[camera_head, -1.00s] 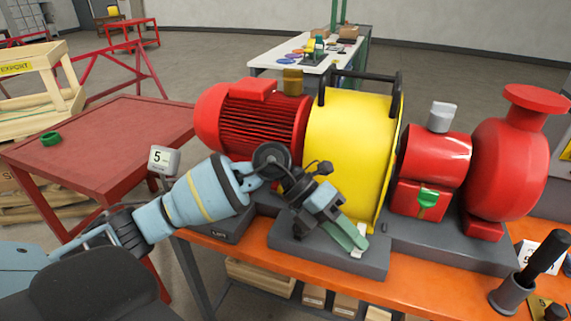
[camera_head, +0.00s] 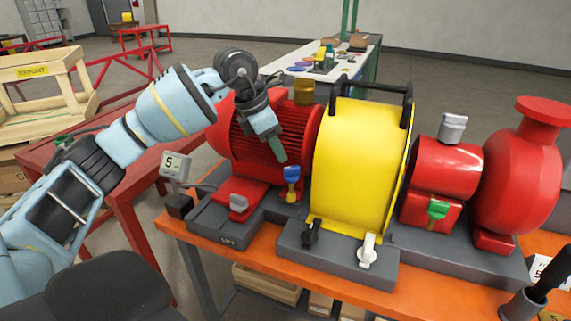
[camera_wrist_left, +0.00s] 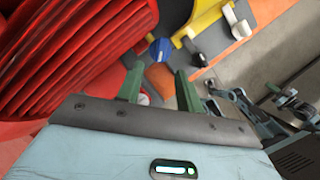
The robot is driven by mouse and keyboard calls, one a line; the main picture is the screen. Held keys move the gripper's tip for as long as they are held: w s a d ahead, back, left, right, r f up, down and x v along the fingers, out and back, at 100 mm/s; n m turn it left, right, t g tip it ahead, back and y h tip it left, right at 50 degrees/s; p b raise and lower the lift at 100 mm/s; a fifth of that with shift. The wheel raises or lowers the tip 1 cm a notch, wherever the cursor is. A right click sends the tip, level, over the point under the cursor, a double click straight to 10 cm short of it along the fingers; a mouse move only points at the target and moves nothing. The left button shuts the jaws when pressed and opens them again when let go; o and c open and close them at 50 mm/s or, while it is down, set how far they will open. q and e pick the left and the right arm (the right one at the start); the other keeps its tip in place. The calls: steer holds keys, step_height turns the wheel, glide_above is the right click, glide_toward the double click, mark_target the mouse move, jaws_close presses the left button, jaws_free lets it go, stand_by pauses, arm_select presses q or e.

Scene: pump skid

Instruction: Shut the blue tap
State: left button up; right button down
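The blue tap (camera_head: 291,180) stands at the foot of the red ribbed motor, left of the yellow guard. Its blue handle points up in the head view. My left gripper (camera_head: 279,151) hangs just above and left of it, in front of the motor. In the left wrist view my left gripper (camera_wrist_left: 160,76) has its two green fingers apart with nothing between them. The blue tap (camera_wrist_left: 159,50) shows beyond the fingertips, not touched.
The red motor (camera_head: 262,140) is close behind the left gripper. The yellow guard (camera_head: 352,170) stands to the right. A grey tap (camera_head: 239,204), a black tap (camera_head: 310,234), a white tap (camera_head: 367,249) and a green tap (camera_head: 437,211) are nearby.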

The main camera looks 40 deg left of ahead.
mark_target(287, 168)
arm_select(q)
steer(key=shift+x, duration=3)
jaws_close()
